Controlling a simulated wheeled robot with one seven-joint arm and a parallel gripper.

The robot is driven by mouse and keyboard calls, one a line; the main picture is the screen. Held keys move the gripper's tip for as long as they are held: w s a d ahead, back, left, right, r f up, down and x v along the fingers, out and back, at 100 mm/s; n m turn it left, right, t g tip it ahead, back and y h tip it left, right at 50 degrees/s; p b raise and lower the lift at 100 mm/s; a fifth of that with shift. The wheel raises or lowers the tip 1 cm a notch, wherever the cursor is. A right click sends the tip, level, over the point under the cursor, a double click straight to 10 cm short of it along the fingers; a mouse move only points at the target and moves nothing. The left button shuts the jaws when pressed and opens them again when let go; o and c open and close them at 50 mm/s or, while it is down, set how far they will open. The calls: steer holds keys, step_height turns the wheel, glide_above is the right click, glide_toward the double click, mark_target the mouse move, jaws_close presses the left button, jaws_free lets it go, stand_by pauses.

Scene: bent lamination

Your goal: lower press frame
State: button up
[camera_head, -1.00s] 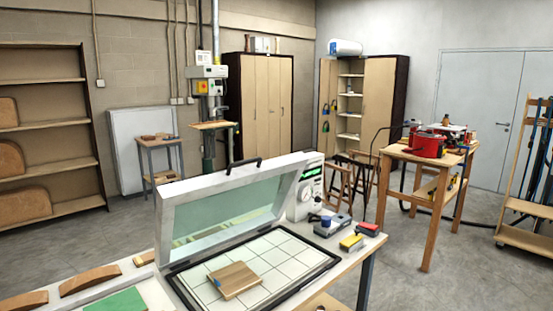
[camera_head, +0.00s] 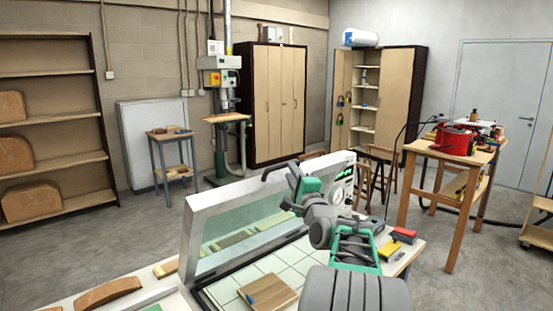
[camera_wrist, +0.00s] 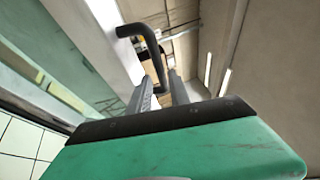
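The press frame (camera_head: 235,192) is a pale frame with a greenish translucent panel, standing raised and tilted over the press bed (camera_head: 225,290). Its black handle (camera_head: 272,170) sits on the top edge. My gripper (camera_head: 291,172) is beside the handle at its right end. In the wrist view the handle (camera_wrist: 133,30) lies at the fingertips of my gripper (camera_wrist: 160,85), its lower leg showing between the two spaced fingers. Contact cannot be made out. A striped wooden piece (camera_head: 267,292) lies on the gridded bed under the frame.
A white control box with a dial (camera_head: 341,190) stands behind my arm. Red and yellow tools (camera_head: 402,234) lie at the bench's right end. Curved wooden pieces (camera_head: 108,293) lie at the left. A tool table (camera_head: 450,155) stands further right.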

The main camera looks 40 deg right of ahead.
mark_target(283, 171)
steer(key=p+x, duration=0.1)
steer(key=x, duration=0.1)
steer(key=p+x, duration=0.1)
steer(key=x, duration=0.5)
steer(key=shift+w+a+p, duration=0.2)
steer(key=shift+a+p, duration=0.1)
steer(key=shift+p, duration=0.1)
steer(key=shift+c, duration=0.2)
jaws_close()
stand_by(0.6)
